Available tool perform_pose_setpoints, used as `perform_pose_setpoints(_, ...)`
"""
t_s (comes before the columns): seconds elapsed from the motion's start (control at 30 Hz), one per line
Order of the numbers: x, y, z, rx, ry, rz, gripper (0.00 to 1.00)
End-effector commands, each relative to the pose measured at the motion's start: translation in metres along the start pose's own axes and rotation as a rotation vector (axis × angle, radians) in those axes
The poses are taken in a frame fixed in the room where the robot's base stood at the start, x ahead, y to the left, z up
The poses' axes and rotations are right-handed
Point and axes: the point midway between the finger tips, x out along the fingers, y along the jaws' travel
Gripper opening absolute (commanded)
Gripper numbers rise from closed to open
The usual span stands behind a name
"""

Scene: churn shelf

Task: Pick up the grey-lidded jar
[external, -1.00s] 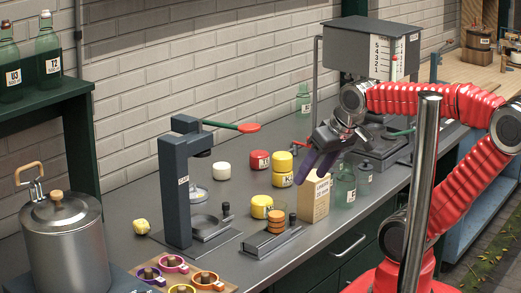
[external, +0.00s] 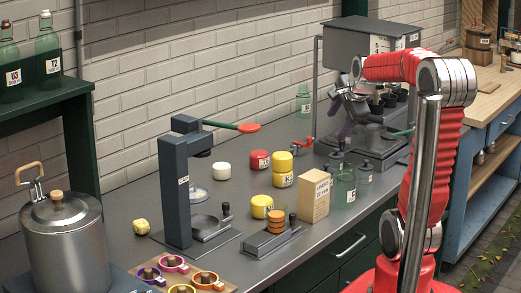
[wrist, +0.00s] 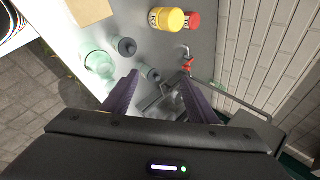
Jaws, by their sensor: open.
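Glass jars stand together right of the cardboard box. One clear jar with a grey lid (external: 364,166) stands at the right of this group. In the wrist view, two small jars with dark grey lids show, one higher (wrist: 126,46) and one nearer the fingers (wrist: 149,73); I cannot tell which of them matches it. A larger greenish jar (external: 345,190) stands in front, also left of my fingers in the wrist view (wrist: 99,66). My gripper (external: 345,122) is open and empty, its purple fingers raised above and behind the jars. In the wrist view the gap (wrist: 158,78) holds nothing.
The cardboard box (external: 315,196) stands left of the jars. Yellow jars (external: 283,170) and a red jar (external: 260,160) are farther left. The grey machine with a scale (external: 370,48) stands close behind my gripper. A red-handled tap (wrist: 187,65) shows near the fingers.

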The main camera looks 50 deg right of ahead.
Motion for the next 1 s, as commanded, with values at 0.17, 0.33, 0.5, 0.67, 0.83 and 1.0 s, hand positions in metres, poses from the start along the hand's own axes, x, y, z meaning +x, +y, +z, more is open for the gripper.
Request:
perform_pose_setpoints(0.17,0.032,0.037,-0.060,0.087,0.064,0.086,0.54)
perform_pose_setpoints(0.33,0.054,0.090,-0.105,0.105,0.094,0.188,0.54)
perform_pose_setpoints(0.5,0.065,0.143,-0.135,0.176,0.092,0.271,0.54)
perform_pose_setpoints(0.67,0.064,0.179,-0.145,0.414,0.064,0.288,0.54)
perform_pose_setpoints(0.83,0.056,0.178,-0.136,0.749,0.012,0.228,0.54)
perform_pose_setpoints(1.0,0.045,0.160,-0.127,1.078,-0.059,0.143,0.54)
